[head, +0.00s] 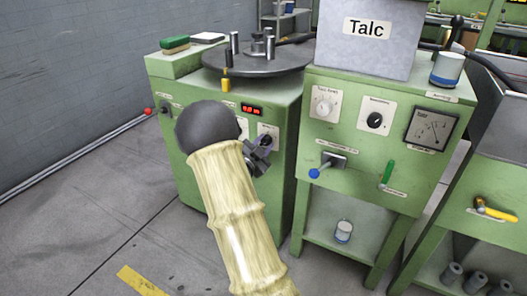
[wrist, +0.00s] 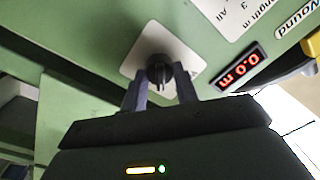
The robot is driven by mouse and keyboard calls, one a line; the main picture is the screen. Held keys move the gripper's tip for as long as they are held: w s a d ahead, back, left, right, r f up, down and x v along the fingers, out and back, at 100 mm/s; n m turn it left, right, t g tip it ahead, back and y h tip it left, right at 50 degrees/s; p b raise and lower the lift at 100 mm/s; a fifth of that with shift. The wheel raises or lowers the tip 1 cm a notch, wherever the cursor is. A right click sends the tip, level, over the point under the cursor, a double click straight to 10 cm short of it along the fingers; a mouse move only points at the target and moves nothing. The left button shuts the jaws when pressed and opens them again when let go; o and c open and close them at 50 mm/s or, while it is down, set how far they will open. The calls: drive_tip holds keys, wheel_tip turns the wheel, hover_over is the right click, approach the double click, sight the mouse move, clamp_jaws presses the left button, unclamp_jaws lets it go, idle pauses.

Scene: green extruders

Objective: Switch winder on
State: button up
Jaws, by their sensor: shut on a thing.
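The winder (head: 281,165) is a green cabinet with a round grey turntable (head: 290,64) on top. Its front carries a small red digital display (head: 251,110), which also shows in the wrist view (wrist: 240,73) reading 0.0 m. A black rotary knob (wrist: 158,70) sits on a white plate below the display. My gripper (head: 262,146) is at the winder's front, and its fingers are shut on the knob, one on each side. In the wrist view the fingertips (wrist: 158,78) straddle the knob. My arm hides part of the winder front in the head view.
Another green machine with a yellow handle (head: 495,210) is farther right. The floor (head: 60,220) at left is clear.

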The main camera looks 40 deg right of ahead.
drive_tip(key=shift+w+m+b, duration=0.2)
drive_tip(key=shift+m+b, duration=0.35)
drive_tip(key=shift+m, duration=0.25)
drive_tip(key=shift+s, duration=0.15)
drive_tip(key=shift+m, duration=0.3)
drive_tip(key=o, duration=1)
drive_tip(key=shift+c, duration=0.2)
drive_tip(key=p+v, duration=0.4)
drive_tip(key=v, duration=1.3)
drive_tip(key=shift+a+f, duration=0.15)
drive_tip(key=shift+f, duration=0.05)
drive_tip(key=shift+s, duration=0.1)
